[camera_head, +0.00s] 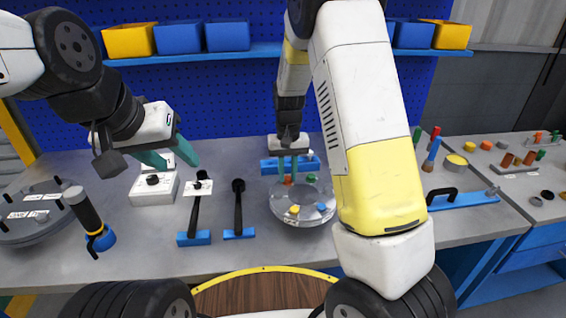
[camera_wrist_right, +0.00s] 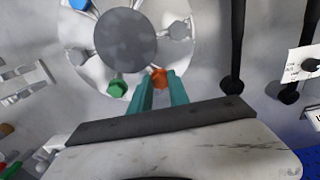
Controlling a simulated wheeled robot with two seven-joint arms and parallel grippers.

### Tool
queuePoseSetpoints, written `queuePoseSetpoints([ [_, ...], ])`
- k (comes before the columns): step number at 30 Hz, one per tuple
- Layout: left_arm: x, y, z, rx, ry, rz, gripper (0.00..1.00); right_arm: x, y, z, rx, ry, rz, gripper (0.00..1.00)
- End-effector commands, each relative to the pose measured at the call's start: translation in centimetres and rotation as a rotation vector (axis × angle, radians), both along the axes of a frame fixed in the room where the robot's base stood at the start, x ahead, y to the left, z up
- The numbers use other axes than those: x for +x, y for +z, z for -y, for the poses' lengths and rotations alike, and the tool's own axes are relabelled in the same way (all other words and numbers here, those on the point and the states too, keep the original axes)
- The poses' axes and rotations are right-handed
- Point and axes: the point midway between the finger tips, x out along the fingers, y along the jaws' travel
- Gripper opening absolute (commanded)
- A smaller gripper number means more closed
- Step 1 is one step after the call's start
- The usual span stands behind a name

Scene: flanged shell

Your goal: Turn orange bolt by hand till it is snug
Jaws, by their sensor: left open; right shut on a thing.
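The round grey metal flanged shell (camera_head: 292,215) stands on the bench, with coloured bolts around its rim. The orange bolt (camera_wrist_right: 160,77) is at the shell's edge in the right wrist view, between the fingertips of my right gripper (camera_wrist_right: 160,84). In the head view my right gripper (camera_head: 287,172) comes down from above onto the shell's far side and is shut on the orange bolt. A green bolt (camera_wrist_right: 117,88) sits beside it on the rim, and a blue bolt (camera_wrist_right: 80,4) farther round. My left gripper (camera_head: 170,160) is open and empty above the bench at left.
A white box (camera_head: 153,188) and a round grey plate (camera_head: 35,215) are farther left. A blue shelf (camera_head: 262,53) with bins runs along the back.

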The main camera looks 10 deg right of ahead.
Motion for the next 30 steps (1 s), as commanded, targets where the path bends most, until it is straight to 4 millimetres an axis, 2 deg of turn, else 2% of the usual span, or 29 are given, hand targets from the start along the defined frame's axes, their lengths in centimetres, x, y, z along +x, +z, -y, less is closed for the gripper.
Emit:
queuePoseSetpoints([
  [15,0.0,0.0,0.0,0.0,0.0,0.0,0.47,0.27,0.29,-0.19,0.002,-0.416,0.007,0.0],
  [30,0.0,0.0,0.0,0.0,0.0,0.0,0.47,0.34,0.31,-0.3,0.003,-0.55,0.008,0.0],
])
